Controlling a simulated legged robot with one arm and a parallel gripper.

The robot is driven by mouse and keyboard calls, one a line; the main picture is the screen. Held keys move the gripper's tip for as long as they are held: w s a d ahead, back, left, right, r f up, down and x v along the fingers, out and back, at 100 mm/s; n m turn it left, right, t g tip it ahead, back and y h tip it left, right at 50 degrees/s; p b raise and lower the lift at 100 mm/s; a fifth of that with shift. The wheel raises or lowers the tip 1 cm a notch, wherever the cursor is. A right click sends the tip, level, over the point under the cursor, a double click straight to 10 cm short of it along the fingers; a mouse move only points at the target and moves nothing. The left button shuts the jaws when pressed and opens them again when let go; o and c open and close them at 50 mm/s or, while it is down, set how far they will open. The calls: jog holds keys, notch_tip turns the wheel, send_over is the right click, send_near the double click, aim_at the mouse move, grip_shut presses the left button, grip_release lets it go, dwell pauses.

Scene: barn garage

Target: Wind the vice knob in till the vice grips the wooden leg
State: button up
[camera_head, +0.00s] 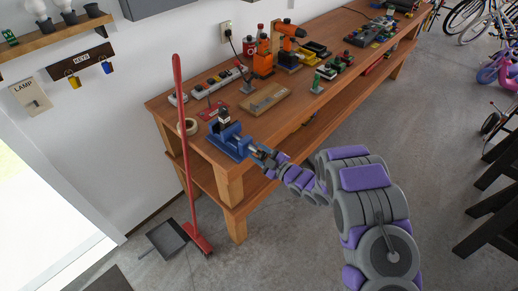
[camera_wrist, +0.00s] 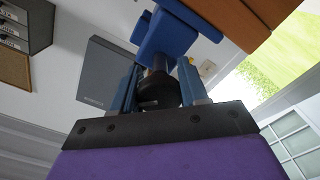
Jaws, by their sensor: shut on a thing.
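The blue vice (camera_head: 228,140) is fixed at the near left corner of the wooden workbench. A small dark and pale piece (camera_head: 224,116) stands up at its jaws; I cannot tell whether it is the wooden leg or whether the jaws touch it. My gripper (camera_head: 260,153) is at the front end of the vice. In the wrist view the blue vice body (camera_wrist: 165,38) is just ahead, and my gripper (camera_wrist: 158,85) has its two fingers either side of the dark vice knob (camera_wrist: 157,92), shut on it. The jaw gap is hidden in the wrist view.
Open floor lies in front; dark stools stand far right.

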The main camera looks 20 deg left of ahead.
jog(key=m+p, duration=0.4)
jog(key=m, duration=0.1)
jog(key=shift+s+m+p, duration=0.1)
jog(key=shift+m+p, duration=0.3)
jog(key=m+p, duration=0.3)
jog(key=m, duration=0.1)
jog(key=m+p, duration=0.2)
jog(key=m, duration=0.5)
jog(key=m+p, duration=0.1)
jog(key=m, duration=0.2)
jog(key=shift+w+d+p, duration=0.1)
jog(key=shift+w+p, duration=0.1)
jog(key=shift+p, duration=0.1)
jog(key=o, duration=0.9)
jog(key=shift+w+f+m, duration=0.15)
jog(key=shift+w+m, duration=0.05)
jog(key=shift+m, duration=0.1)
jog(key=shift+o, duration=0.2)
jog(key=shift+s, duration=0.1)
